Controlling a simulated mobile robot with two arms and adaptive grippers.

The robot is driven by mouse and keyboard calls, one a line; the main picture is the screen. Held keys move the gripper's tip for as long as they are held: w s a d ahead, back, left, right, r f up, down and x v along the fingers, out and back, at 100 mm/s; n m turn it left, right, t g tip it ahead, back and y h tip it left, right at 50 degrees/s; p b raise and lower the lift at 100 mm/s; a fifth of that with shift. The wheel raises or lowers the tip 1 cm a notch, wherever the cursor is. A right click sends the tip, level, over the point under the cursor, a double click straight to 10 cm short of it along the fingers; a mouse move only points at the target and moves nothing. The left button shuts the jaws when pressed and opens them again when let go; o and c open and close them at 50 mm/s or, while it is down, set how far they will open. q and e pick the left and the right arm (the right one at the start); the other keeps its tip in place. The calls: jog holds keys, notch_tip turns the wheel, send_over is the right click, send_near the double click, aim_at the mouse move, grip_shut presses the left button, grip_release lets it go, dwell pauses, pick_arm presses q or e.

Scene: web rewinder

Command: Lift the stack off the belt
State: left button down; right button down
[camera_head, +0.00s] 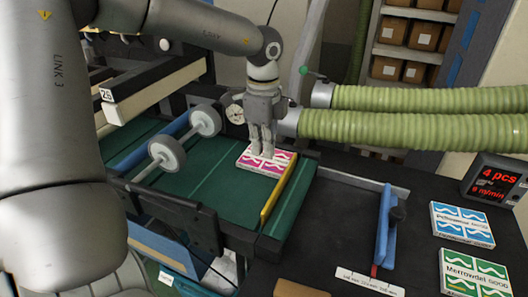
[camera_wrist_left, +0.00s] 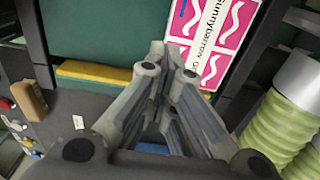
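The stack (camera_head: 262,166) shows as a pink and white printed pack lying flat on the green belt (camera_head: 235,200), near its far end. In the left wrist view the pink pack (camera_wrist_left: 222,35) shows at the top, with lettering on its top face. My left gripper (camera_head: 262,154) points down over the pack, its fingers close together. In the left wrist view its fingers (camera_wrist_left: 168,62) converge and cover part of the pack's near edge. They look shut with nothing between them; whether the tips touch the pack is unclear. My right gripper is in neither view.
A yellow guide bar (camera_head: 279,190) runs along the belt's right side. Grey rollers (camera_head: 167,155) stand left of the pack, and green hoses (camera_head: 410,130) lie behind it. The black table holds a blue tool (camera_head: 384,225), a blue pack (camera_head: 461,224) and a green pack (camera_head: 474,277).

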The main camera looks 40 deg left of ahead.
pick_arm(q)
jog(key=s+d+r+b, duration=0.2)
jog(key=s+d+r, duration=0.4)
jog(key=s, duration=0.3)
jog(key=shift+d+r+b, duration=0.35)
jog(key=shift+d+b, duration=0.05)
jog(key=shift+d, duration=0.1)
jog(key=c, duration=2.2)
grip_release()
jog(key=shift+w, duration=0.1)
jog(key=o, duration=1.8)
jog(key=shift+c, duration=0.2)
